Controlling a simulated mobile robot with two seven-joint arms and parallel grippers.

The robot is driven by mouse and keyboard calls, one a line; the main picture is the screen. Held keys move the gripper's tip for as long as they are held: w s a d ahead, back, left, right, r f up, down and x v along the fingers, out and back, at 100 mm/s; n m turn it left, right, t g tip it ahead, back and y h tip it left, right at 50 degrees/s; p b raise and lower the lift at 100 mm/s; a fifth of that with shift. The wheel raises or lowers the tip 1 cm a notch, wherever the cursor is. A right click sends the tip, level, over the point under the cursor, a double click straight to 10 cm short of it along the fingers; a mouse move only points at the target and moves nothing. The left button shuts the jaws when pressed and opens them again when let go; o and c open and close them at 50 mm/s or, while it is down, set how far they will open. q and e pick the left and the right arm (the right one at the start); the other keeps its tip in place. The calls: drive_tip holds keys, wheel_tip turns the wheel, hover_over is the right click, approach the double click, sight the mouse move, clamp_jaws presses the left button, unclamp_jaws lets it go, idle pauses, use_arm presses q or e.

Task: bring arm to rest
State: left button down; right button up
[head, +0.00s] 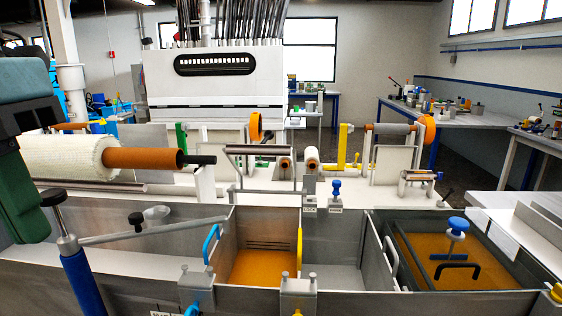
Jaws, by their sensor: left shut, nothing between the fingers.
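My left arm comes in at the left edge as a dark teal and green shape, partly cut off by the frame. Its gripper (24,205) hangs low there, above the left end of the metal bath (140,245), with its fingers shut and nothing held between them. It is beside the white fibre roll (62,163) and left of the blue-handled lever (80,280). I cannot tell the exact gap to either. My right arm and gripper are not in view.
The bath has an orange resin compartment (262,268) and an empty grey one. A tray (450,250) with a blue-knobbed tool (457,226) is at the right. Rollers and guides stand behind, before a large white machine (215,85). Benches line the right wall.

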use_arm(q)
drive_tip(key=w+a+f+n+t+h+p, duration=0.1)
drive_tip(key=w+a+f+n+t+h, duration=0.4)
drive_tip(key=w+a+f+h, duration=0.65)
drive_tip(key=a+f+n+t+y, duration=0.1)
drive_tip(key=a+f+n+t, duration=0.35)
drive_tip(key=f+n, duration=0.4)
drive_tip(key=a+f+n+t+y, duration=0.2)
drive_tip(key=a+f+n+t, duration=0.25)
drive_tip(key=f, duration=0.65)
drive_tip(key=s+d+f+n+y+p, duration=0.15)
drive_tip(key=s+f+n+y, duration=0.35)
drive_tip(key=f, duration=0.5)
drive_tip(key=s+d+f+n+y, duration=0.25)
drive_tip(key=s+f+n, duration=0.4)
drive_tip(key=f, duration=0.45)
drive_tip(key=s+d+f+n+g, duration=0.2)
drive_tip(key=s+d+f, duration=0.3)
drive_tip(key=d, duration=0.3)
drive_tip(key=s+d+f+n+g, duration=0.3)
drive_tip(key=s+d+f, duration=0.2)
drive_tip(key=s+d, duration=0.3)
drive_tip(key=shift+s+y+p, duration=0.3)
drive_tip(key=shift+y+p, duration=0.1)
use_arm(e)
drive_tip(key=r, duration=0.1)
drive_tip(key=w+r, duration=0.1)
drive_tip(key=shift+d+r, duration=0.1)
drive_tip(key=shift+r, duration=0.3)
